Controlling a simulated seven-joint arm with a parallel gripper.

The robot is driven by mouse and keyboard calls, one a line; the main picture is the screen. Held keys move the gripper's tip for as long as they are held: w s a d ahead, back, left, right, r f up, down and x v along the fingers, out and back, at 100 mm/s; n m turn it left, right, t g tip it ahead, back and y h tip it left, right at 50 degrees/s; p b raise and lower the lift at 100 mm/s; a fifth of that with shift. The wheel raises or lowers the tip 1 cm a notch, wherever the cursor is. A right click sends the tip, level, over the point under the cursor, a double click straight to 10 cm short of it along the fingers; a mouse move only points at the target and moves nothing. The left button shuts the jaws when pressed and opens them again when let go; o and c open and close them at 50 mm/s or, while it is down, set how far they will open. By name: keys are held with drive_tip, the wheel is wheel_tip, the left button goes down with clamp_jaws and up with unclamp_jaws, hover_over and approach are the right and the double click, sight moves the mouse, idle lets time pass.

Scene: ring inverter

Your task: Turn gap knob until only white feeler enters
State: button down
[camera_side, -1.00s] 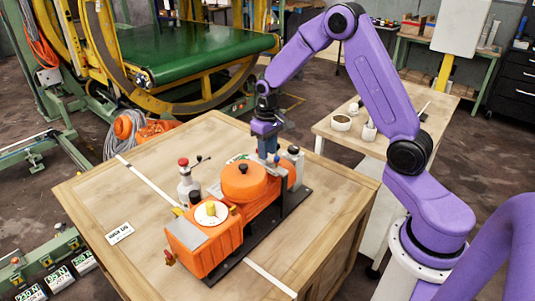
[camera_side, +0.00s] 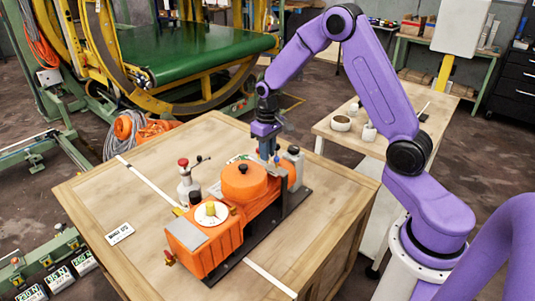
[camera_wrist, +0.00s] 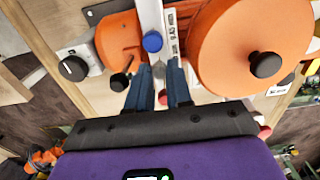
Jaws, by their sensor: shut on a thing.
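The orange machine (camera_side: 205,250) stands on the wooden bench. My gripper (camera_side: 270,158) points down at its far end. In the wrist view my gripper (camera_wrist: 160,88) has its two dark blue fingers closed around a small grey part (camera_wrist: 159,71), mostly hidden between the tips. A blue round knob (camera_wrist: 152,42) lies just beyond the fingertips, on a pale metal strip. A large orange disc with a black knob (camera_wrist: 265,65) is to the right. I cannot tell which part is the gap knob, and I cannot make out a white feeler.
A white dial with a yellow knob (camera_side: 211,211) is on the machine's near end. A grey bottle with a red top (camera_side: 188,182) stands left of the machine, and another bottle (camera_side: 294,165) stands close to my gripper. The bench's left side is mostly clear.

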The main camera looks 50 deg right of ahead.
drive_tip(key=shift+r, duration=0.65)
drive_tip(key=c, duration=1.3)
unclamp_jaws()
drive_tip(key=shift+r, duration=0.1)
wheel_tip(320, 180, up, 17)
drive_tip(key=shift+r, duration=0.1)
